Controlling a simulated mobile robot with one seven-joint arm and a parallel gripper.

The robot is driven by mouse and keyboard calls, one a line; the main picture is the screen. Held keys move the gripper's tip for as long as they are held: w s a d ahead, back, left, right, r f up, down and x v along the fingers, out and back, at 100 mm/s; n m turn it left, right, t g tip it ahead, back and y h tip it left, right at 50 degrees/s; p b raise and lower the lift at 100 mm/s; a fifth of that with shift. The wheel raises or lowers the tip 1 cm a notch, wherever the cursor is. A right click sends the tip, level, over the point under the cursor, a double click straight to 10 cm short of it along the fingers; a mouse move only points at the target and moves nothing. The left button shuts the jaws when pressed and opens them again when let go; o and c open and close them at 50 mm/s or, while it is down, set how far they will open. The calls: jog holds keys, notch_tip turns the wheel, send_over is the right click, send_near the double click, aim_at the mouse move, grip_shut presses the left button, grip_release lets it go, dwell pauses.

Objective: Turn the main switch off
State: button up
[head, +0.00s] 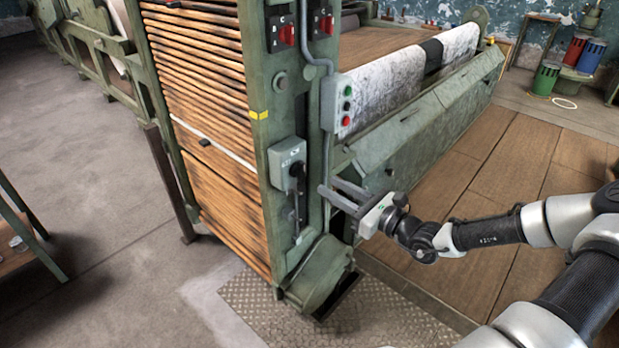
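A grey switch box (288,164) with a black rotary handle (297,171) is mounted on the green machine post, at the middle of the head view. It looks like the main switch, though I cannot read its label or setting. A thin lever or rod (296,215) hangs below it. My gripper (328,187) is to the right of the box and slightly lower, beside the post. Its two fingers point left with a gap between them, and nothing shows between them. The fingers appear apart from the handle; the exact depth is unclear.
Two red knobs (287,34) (326,24) on black plates sit higher on the post. A button box (337,105) with green and red buttons and a grey conduit (328,140) are close above my gripper. A green housing (318,277) is below. Open floor (150,200) lies left.

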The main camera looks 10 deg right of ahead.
aim_at(304, 172)
jog(key=b+x, duration=0.1)
jog(key=x, duration=0.7)
jog(key=shift+w+a, duration=0.15)
jog(key=shift+w, duration=0.1)
grip_shut()
